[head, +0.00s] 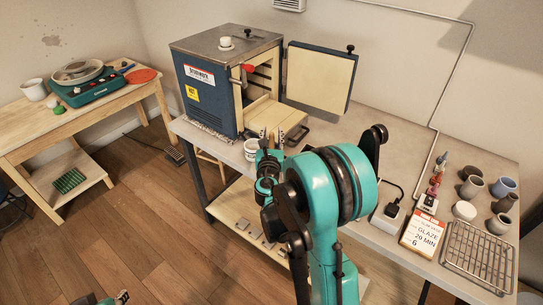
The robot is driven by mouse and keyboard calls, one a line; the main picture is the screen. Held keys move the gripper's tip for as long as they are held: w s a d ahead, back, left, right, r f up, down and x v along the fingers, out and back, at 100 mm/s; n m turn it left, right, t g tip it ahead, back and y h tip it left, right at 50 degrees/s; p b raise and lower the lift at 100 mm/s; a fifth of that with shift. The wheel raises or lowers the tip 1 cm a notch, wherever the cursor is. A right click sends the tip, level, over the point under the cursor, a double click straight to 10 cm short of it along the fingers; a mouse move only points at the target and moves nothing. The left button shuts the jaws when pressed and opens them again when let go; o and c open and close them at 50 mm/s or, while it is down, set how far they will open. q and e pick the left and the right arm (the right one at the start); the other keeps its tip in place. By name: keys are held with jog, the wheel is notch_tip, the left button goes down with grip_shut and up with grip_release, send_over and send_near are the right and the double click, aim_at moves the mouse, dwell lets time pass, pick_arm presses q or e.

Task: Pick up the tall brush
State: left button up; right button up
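My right gripper (271,136) reaches over the grey worktable, in front of the open kiln. Its fingers look spread, with narrow tan shapes between and behind them that could be brush handles; this is too small to tell. A white cup (251,149) stands just left of the gripper, partly hidden by it. I cannot make out the tall brush for certain. At the bottom edge, a small teal and black part of my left arm shows, too cut off to read its gripper.
The blue kiln (207,92) has its door (320,77) open to the right. On the table's right are small pots (503,187), a wire rack (478,258), a glaze sign (422,233) and a power strip (388,218). A wooden table (60,128) with a pottery wheel (84,80) stands left.

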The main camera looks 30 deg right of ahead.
jog(key=shift+x, duration=1.2)
grip_shut()
